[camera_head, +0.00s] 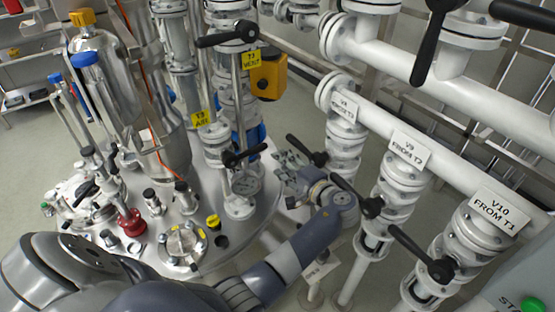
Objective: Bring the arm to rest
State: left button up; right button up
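My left arm (275,268) comes in from the bottom left and reaches up and to the right. Its wrist (336,204) is bent, and the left gripper (288,164) points up and to the left. My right gripper is not in view.
The steel reactor lid (225,262) carries several fittings, including a red knob (132,222). A green button (533,304) is at bottom right.

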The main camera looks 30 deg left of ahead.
pick_arm(q)
jog(key=shift+d, duration=0.1)
dwell(0.4)
jog(key=s+d+f+m+h+p, duration=0.1)
jog(key=s+d+f+h, duration=0.3)
jog(key=f, duration=0.7)
jog(key=s+f+m+g+h, duration=0.15)
jog(key=s+f, duration=0.35)
jog(key=f, duration=0.6)
jog(key=s+d+f+m+h+p, duration=0.1)
jog(key=s+f+h, duration=0.3)
jog(key=f, duration=0.7)
jog(key=s+d+f+n+g+h, duration=0.1)
jog(key=s+d+f, duration=0.1)
jog(key=s+f, duration=0.45)
jog(key=s+d+f+g+h, duration=0.15)
jog(key=s+f, duration=0.25)
jog(key=s, duration=0.6)
jog(key=s+f+n+h, duration=0.1)
jog(key=s+f+n, duration=0.1)
jog(key=s, duration=0.8)
jog(key=s+d+f+n+g+h+p, duration=0.1)
jog(key=s+f+n, duration=0.2)
jog(key=s, duration=0.8)
jog(key=shift+f+h, duration=0.3)
jog(key=shift+f, duration=0.1)
